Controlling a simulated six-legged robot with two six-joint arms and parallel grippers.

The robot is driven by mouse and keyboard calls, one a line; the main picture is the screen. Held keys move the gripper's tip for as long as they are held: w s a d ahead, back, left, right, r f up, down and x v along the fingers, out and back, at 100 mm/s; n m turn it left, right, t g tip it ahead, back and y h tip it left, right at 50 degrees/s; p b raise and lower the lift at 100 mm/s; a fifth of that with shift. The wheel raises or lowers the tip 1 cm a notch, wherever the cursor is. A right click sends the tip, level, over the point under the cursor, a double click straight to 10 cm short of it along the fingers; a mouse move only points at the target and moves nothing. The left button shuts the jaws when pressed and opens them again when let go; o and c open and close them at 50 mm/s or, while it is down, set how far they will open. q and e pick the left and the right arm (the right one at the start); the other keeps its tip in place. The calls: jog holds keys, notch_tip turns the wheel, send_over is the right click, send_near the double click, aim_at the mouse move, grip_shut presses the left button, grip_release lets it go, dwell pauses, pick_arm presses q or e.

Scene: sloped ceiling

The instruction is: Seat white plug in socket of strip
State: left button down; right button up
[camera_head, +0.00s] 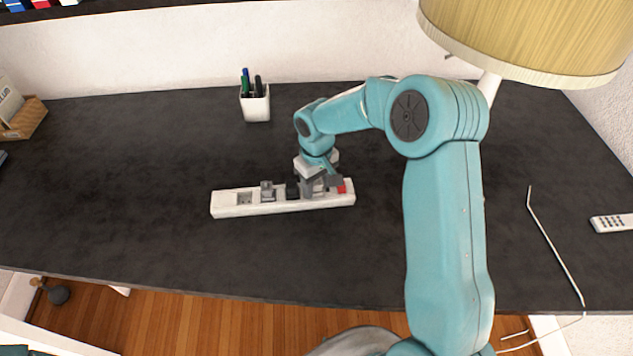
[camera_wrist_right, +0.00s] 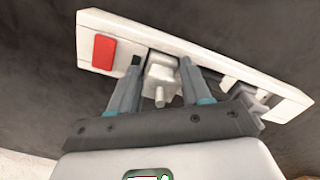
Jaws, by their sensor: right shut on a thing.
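The white power strip (camera_head: 232,207) lies on the dark desk, with a red switch (camera_head: 345,187) at its right end. In the right wrist view the strip (camera_wrist_right: 285,98) runs slanting across, its red switch (camera_wrist_right: 104,51) at the left. My right gripper (camera_head: 316,190) is over the strip beside the switch. In the wrist view its two fingers (camera_wrist_right: 160,78) are shut on the white plug (camera_wrist_right: 161,74), whose cord stub points toward the camera. The plug is against or just above the strip; its prongs are hidden, so I cannot tell how deep it sits. My left gripper is not in view.
A pen cup (camera_head: 256,105) is behind, a lamp (camera_head: 520,40) at back right, a remote (camera_head: 612,223) at far right.

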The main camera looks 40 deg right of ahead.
dwell(0.5)
jog(key=o, duration=1.1)
jog(key=shift+r, duration=0.1)
notch_tip(320, 180, up, 16)
jog(key=shift+r, duration=0.1)
jog(key=shift+r, duration=0.1)
